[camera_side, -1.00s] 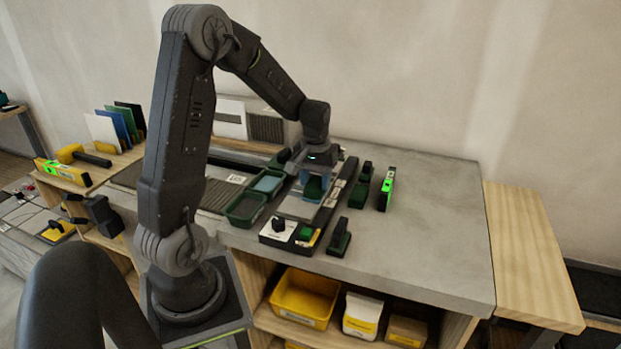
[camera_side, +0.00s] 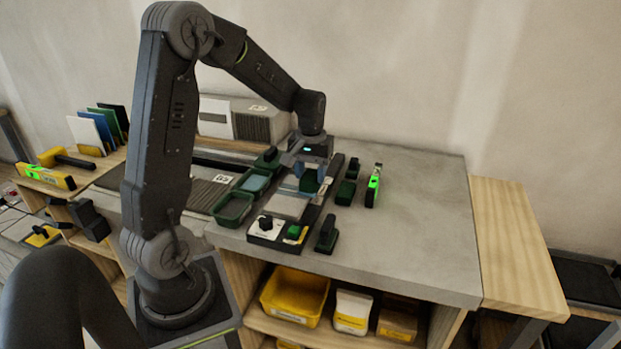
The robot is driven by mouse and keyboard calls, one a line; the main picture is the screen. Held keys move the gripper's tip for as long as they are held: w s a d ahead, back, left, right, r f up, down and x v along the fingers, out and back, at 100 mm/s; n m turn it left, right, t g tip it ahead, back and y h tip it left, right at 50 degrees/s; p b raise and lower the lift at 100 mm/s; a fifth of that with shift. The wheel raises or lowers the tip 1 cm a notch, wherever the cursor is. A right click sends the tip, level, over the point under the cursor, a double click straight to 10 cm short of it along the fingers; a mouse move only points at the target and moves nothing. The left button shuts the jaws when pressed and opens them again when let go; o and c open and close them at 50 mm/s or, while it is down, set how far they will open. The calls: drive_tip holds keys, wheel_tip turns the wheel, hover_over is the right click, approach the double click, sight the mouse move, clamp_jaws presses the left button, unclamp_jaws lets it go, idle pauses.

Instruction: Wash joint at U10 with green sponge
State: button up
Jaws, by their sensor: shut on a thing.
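My gripper (camera_side: 308,175) points down over the tile fixture on the grey bench. I cannot tell whether the sponge touches the surface. The joint at U10 cannot be picked out at this size, and the gripper hides part of the tiles.
Two green trays, one (camera_side: 233,208) nearer and one with bluish contents (camera_side: 256,181), sit left of the tiles. Dark green-based tools (camera_side: 327,234) and a green-lit level (camera_side: 374,186) stand to the right. The bench's (camera_side: 410,220) right side is clear.

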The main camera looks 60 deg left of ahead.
drive_tip(key=shift+r, duration=3)
drive_tip(key=shift+a, duration=0.1)
